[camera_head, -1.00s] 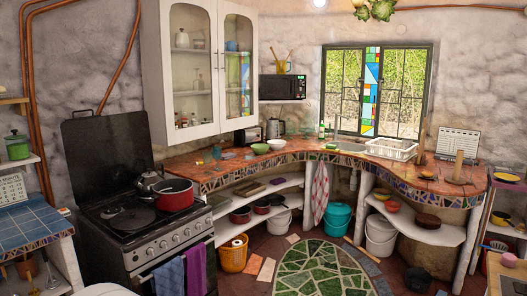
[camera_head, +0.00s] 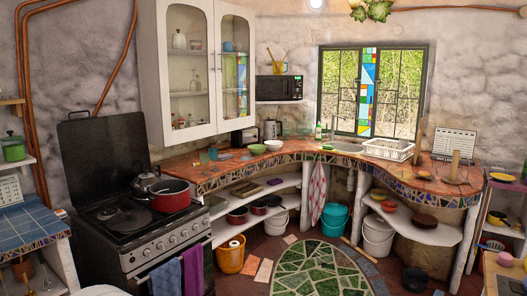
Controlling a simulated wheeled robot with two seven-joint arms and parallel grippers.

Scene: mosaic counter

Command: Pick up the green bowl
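A small green bowl (camera_head: 257,148) sits upright on the mosaic counter (camera_head: 214,172), left of the sink and below the microwave. A paler bowl (camera_head: 275,145) stands close beside it on the right. Both bowls are small and far off in the head view. Neither of my grippers is in view, and nothing is seen touching the green bowl.
A black stove (camera_head: 150,240) with a red pot (camera_head: 172,195) stands at the left. A kettle (camera_head: 272,129) and toaster (camera_head: 244,137) are behind the bowls. A white dish rack (camera_head: 388,149) is farther right. Open floor with a green mosaic patch (camera_head: 318,268) lies in front.

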